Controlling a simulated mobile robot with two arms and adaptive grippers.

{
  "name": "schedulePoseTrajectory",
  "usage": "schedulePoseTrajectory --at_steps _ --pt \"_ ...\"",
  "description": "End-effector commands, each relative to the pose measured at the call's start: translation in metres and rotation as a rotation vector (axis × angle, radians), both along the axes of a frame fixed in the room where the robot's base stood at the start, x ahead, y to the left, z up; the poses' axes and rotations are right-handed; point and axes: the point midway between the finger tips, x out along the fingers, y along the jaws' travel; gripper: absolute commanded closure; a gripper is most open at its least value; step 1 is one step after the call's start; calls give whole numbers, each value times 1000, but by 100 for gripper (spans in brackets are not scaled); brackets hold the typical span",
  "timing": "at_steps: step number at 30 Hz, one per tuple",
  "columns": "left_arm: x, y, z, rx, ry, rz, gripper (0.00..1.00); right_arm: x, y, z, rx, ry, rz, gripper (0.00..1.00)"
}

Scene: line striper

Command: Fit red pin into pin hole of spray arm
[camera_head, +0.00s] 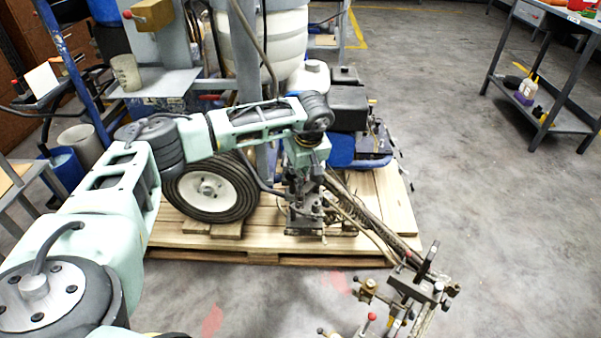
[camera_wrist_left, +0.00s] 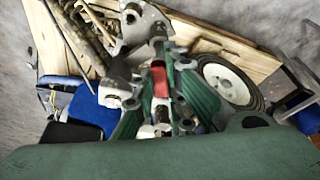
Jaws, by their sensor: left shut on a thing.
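A small red pin (camera_wrist_left: 160,82) shows between the green fingers of my left gripper (camera_wrist_left: 160,95) in the left wrist view. The gripper is shut on it, beside metal brackets. In the head view my left gripper (camera_head: 305,190) is low in front of the machine, near the inner end of the spray arm (camera_head: 372,220); the pin cannot be made out there. The spray arm runs down to the right, with a coil spring along it. I cannot make out the pin hole or whether the pin touches it. My right gripper is not in view.
The machine stands on a wooden pallet (camera_head: 400,200) with a wheel (camera_head: 210,190) to the left of my gripper. The arm's outer end (camera_head: 420,290) carries clamps and red knobs over the floor. A grey workbench (camera_head: 545,95) stands at right. The floor between is clear.

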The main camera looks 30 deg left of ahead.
Motion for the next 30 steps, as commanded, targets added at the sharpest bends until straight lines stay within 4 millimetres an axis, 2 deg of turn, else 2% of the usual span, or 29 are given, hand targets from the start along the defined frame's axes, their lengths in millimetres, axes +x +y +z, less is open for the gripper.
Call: schedulePoseTrajectory --at_steps 1,30 --pt "-2 -1 -4 -1 8 -1 100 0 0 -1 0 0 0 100" --pt "-5 -2 -7 -2 17 -1 100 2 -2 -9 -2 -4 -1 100"
